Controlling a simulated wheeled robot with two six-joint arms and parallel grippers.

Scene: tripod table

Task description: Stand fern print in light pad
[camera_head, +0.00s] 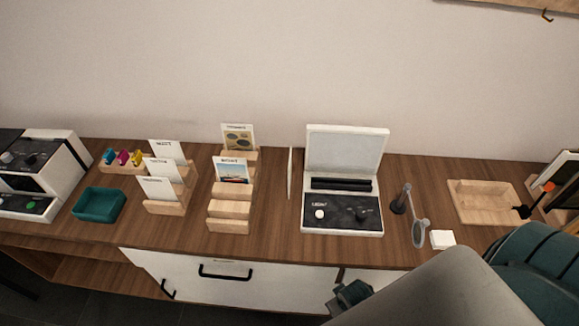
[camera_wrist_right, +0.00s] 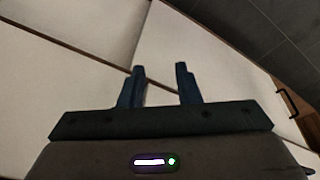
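The light pad (camera_head: 346,150) is a white unit with an upright pale panel, a dark slot at its foot and a black control face with a white knob. Several prints stand in wooden racks to its left: one with a picture (camera_head: 232,169) and a tan one with dark spots (camera_head: 238,137). I cannot tell which print is the fern. My right gripper (camera_head: 350,297) is low in front of the cabinet, below the light pad. In the right wrist view the right gripper (camera_wrist_right: 160,82) has its fingers apart with nothing between them. My left gripper is not in view.
White label cards stand in a wooden rack (camera_head: 166,207) at left, near a teal tray (camera_head: 98,204). A thin white panel (camera_head: 290,173) stands beside the light pad. A magnifier (camera_head: 418,232), white block (camera_head: 442,239) and wooden tray (camera_head: 484,201) are at right.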

